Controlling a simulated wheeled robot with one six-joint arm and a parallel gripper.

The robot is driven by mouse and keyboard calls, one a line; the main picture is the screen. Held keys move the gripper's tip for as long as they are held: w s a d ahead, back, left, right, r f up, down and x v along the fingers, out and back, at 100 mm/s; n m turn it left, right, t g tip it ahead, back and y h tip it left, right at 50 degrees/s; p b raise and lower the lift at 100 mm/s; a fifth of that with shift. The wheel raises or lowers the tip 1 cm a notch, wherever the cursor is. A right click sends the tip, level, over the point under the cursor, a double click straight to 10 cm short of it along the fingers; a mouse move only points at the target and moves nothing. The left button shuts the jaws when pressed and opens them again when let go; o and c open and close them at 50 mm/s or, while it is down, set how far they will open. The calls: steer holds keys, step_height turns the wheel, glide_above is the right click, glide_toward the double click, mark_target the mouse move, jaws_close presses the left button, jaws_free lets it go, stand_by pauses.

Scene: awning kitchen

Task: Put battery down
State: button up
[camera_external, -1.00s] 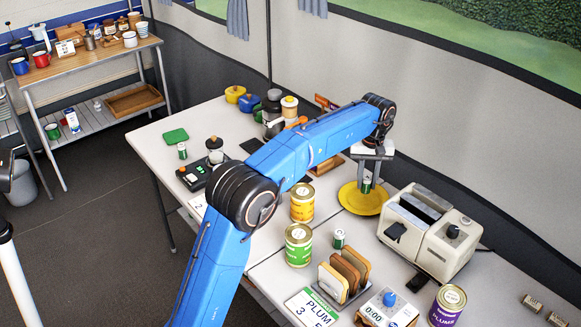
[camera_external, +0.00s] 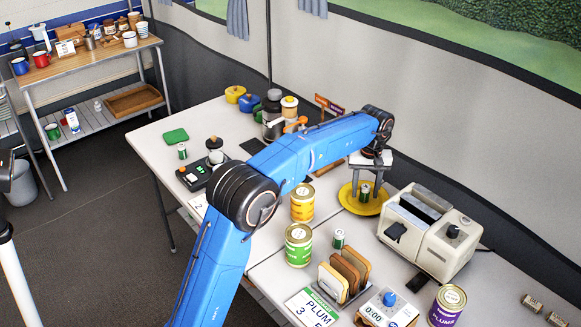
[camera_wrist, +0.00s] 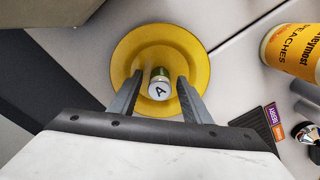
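The battery (camera_external: 365,193) is small and green with a pale top. It stands upright on the yellow plate (camera_external: 349,203). In the wrist view, the battery (camera_wrist: 160,85) shows a pale top marked "A", near the middle of the plate (camera_wrist: 196,62). My gripper (camera_external: 366,188) is open above the plate, with one finger on each side of the battery. In the wrist view, my gripper (camera_wrist: 161,80) shows a gap between each finger and the battery.
A cream toaster (camera_external: 446,245) stands right of the plate. A yellow can (camera_external: 302,205) stands to its left, and a green can (camera_external: 298,247) is nearer the front. Another small battery (camera_external: 339,238) stands beside the toast rack (camera_external: 350,290).

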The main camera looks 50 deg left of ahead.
mark_target(366, 187)
step_height(366, 187, up, 11)
steer(key=s+d+r+m+t, duration=0.1)
steer(key=s+d+r, duration=0.1)
steer(key=s, duration=0.5)
steer(key=s+d+r+m, duration=0.1)
steer(key=s+r, duration=0.2)
steer(key=s, duration=0.5)
steer(key=s+d+f+m+t, duration=0.1)
steer(key=s+f+m, duration=0.15)
steer(key=s, duration=0.65)
steer(key=s+d+f+m+t, duration=0.1)
steer(key=s+d+f, duration=0.15)
steer(key=s, duration=0.65)
steer(key=s+d+f+m+t, duration=0.1)
steer(key=s+f, duration=0.3)
steer(key=s, duration=0.5)
steer(key=s+f+m, duration=0.2)
steer(key=s+f, duration=0.9)
steer(key=s, duration=0.2)
steer(key=shift+d+f+t, duration=0.2)
steer(key=shift+t, duration=0.2)
steer(key=shift+o, duration=0.3)
steer(key=shift+m, duration=0.25)
